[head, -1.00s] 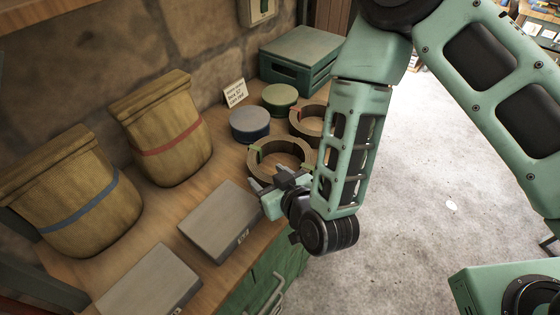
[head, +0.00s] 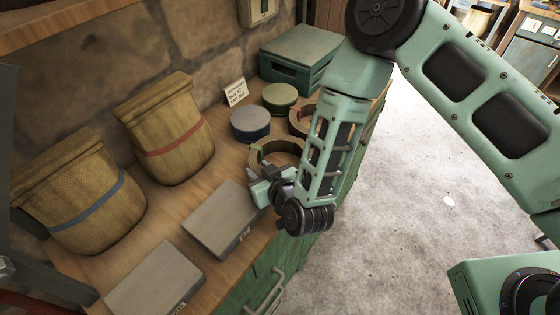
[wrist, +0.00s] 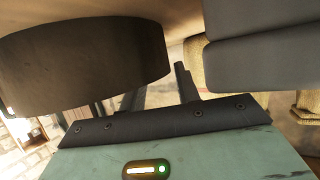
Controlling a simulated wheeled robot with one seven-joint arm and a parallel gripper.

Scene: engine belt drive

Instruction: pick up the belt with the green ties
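The belt with the green ties (head: 279,142) is a brown ring lying on the wooden bench, partly hidden behind my gripper and forearm. A green tie shows on its left side. My gripper (head: 258,178) is low at the near side of this belt, beside the grey box. In the wrist view a large dark brown curved band, seemingly this belt (wrist: 85,65), fills the upper left, close up. My fingers (wrist: 158,92) stand apart in the wrist view with nothing seen between them. I cannot tell whether they touch the belt.
A second brown belt (head: 300,117) lies behind. Blue (head: 250,122) and green (head: 280,96) round tins, a small sign (head: 236,92) and a green crate (head: 298,55) stand farther back. Grey boxes (head: 221,220) lie left of my gripper; two sacks (head: 165,128) stand by the wall.

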